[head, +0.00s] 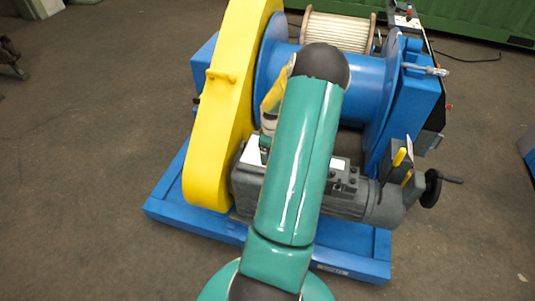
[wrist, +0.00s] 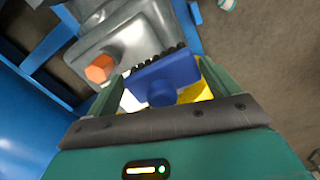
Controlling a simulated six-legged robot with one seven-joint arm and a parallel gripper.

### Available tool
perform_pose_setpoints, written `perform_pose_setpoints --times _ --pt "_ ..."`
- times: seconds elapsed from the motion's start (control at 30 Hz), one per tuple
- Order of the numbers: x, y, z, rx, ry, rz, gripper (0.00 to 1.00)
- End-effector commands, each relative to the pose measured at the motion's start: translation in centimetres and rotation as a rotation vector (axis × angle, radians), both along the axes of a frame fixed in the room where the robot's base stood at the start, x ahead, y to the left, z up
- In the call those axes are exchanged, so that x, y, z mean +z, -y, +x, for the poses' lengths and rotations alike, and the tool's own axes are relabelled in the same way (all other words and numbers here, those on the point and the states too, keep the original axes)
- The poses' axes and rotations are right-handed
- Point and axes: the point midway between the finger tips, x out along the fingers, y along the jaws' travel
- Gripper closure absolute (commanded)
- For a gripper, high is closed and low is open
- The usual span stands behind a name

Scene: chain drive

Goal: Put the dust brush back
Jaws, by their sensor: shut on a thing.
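The dust brush (wrist: 162,82) appears in the wrist view as a blue block with a round knob and a row of dark bristles on its far edge. My gripper (wrist: 158,88) has its two green fingers on either side of the brush and is shut on it. In the head view my own green arm covers the gripper, and I cannot make out the brush there. I cannot tell for certain which part is the brush's storage place.
A grey motor (head: 345,205) lies on the blue base frame (head: 340,262), beside the yellow chain guard (head: 223,120) and blue drum (head: 352,83). A dark holder with yellow handles (head: 400,157) and a handwheel (head: 431,188) stand at right. An orange hex part (wrist: 101,68) is near the gripper.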

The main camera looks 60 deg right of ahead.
Motion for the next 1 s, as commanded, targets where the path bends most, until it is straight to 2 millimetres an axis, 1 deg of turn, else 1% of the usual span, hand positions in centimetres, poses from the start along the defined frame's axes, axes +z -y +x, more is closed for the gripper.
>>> perform_pose_setpoints --times 0.03,0.17,0.3,0.4,0.5,0.7,0.83,0.9,1.0 --pt "-0.6 0.9 0.8 0.000 0.002 0.002 0.34" --pt "-1.9 3.2 2.4 0.000 0.002 0.001 0.34" --pt "-4.3 4.6 3.4 -0.001 0.001 0.003 0.34" --pt "-5.8 5.6 4.1 -0.001 0.001 0.002 0.34" --pt "-6.6 6.3 4.6 0.000 0.000 0.001 0.34" --pt "-7.7 7.0 5.0 0.000 0.000 0.001 0.34" --pt "-9.7 6.9 5.0 0.000 -0.001 0.003 0.34" --pt "-10.4 7.0 5.0 -0.001 0.000 0.001 0.34" --pt "-10.6 7.0 5.0 -0.001 0.001 -0.001 0.34"
